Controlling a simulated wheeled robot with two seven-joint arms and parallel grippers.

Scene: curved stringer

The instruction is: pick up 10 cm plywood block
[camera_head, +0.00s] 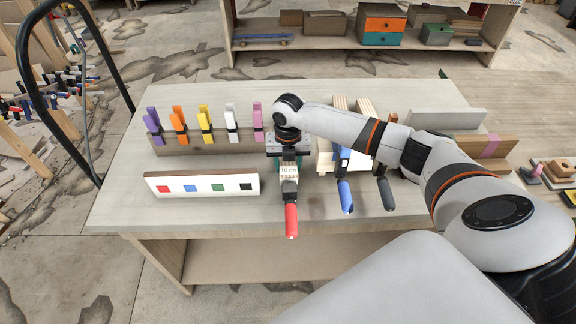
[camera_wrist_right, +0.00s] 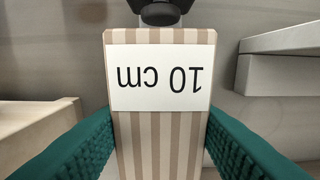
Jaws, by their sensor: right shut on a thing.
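The 10 cm plywood block (camera_head: 289,172) has striped layered sides and a white "10 cm" label. It is between the fingers of my right gripper (camera_head: 287,161), over the middle of the workbench. In the right wrist view the block (camera_wrist_right: 160,75) fills the space between the two green ribbed fingers, which are shut on it. The label reads upside down there. I cannot tell whether its underside touches the bench or something on it. My left gripper is not in view.
The workbench (camera_head: 120,205) carries a row of coloured clamps (camera_head: 204,122) and a white strip with colour squares (camera_head: 204,185). A red-handled tool (camera_head: 291,218) lies just in front of the block. Blue (camera_head: 346,197) and black (camera_head: 387,194) handles are to the right, boards (camera_head: 480,145) farther right.

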